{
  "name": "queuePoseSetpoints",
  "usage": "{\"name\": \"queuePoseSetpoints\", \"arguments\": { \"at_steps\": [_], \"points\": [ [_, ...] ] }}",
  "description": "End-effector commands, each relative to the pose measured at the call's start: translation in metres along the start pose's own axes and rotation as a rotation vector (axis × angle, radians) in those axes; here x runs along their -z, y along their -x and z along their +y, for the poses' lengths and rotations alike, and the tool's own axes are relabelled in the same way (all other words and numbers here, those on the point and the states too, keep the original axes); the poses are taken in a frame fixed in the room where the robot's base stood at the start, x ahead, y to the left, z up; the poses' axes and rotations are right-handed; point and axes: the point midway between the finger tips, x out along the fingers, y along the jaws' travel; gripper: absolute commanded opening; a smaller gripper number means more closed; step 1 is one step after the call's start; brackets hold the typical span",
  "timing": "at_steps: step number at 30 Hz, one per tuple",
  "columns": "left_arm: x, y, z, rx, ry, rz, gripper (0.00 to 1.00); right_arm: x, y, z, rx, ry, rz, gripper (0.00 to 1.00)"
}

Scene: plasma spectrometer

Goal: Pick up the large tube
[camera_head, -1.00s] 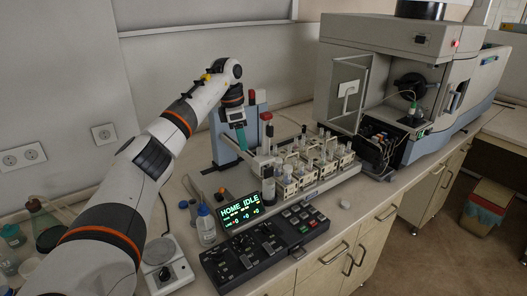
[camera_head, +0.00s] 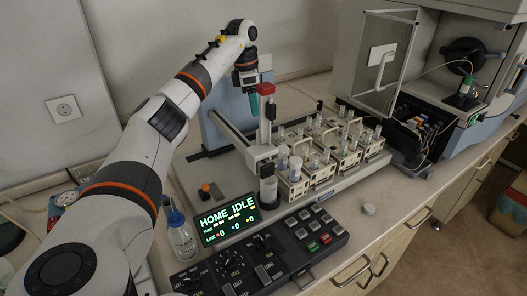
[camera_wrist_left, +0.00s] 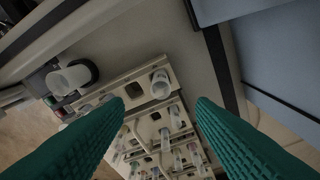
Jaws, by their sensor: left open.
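The sample rack (camera_head: 321,176) on the bench holds several clear tubes. Wide whitish tubes, one of them here (camera_head: 295,166), stand upright at its left end. In the left wrist view a wide open-topped tube (camera_wrist_left: 160,84) stands in a corner hole of the rack (camera_wrist_left: 135,88), beyond and between my fingertips. My left gripper (camera_head: 254,103) hangs fingers-down behind the rack's left end, above bench level. Its green fingers (camera_wrist_left: 160,104) are spread wide with nothing between them. It does not touch the tube. My right gripper is out of view.
A sampler arm with a red-topped post (camera_head: 265,100) stands close beside my left gripper. A blue-grey upright panel (camera_head: 225,126) is behind it. A control panel (camera_head: 262,258), a lit display (camera_head: 228,219) and a wash bottle (camera_head: 181,238) are in front. The spectrometer (camera_head: 425,45) stands right.

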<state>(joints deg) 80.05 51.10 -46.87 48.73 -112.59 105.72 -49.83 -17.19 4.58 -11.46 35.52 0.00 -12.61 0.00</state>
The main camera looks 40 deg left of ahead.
Motion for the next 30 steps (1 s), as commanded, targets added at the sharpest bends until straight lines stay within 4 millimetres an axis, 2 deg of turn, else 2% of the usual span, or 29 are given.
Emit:
{"name": "queuePoseSetpoints", "arguments": {
  "at_steps": [1,4,13,20,25,30],
  "points": [
    [-0.001,-0.008,0.0,0.0,0.0,0.0,0.51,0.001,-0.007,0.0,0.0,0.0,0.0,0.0],
    [-0.001,-0.015,0.0,-0.002,0.0,-0.002,0.51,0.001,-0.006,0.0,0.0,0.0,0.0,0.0],
    [-0.001,-0.062,0.001,-0.003,0.0,-0.004,0.51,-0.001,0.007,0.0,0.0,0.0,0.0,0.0],
    [0.0,-0.079,0.002,-0.001,-0.001,-0.001,0.51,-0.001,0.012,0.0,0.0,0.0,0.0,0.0],
    [0.002,-0.101,0.006,-0.005,0.0,-0.003,0.51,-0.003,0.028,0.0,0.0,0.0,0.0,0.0],
    [0.002,-0.123,0.005,-0.002,0.0,0.0,0.51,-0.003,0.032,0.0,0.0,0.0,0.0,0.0]
  ]
}}
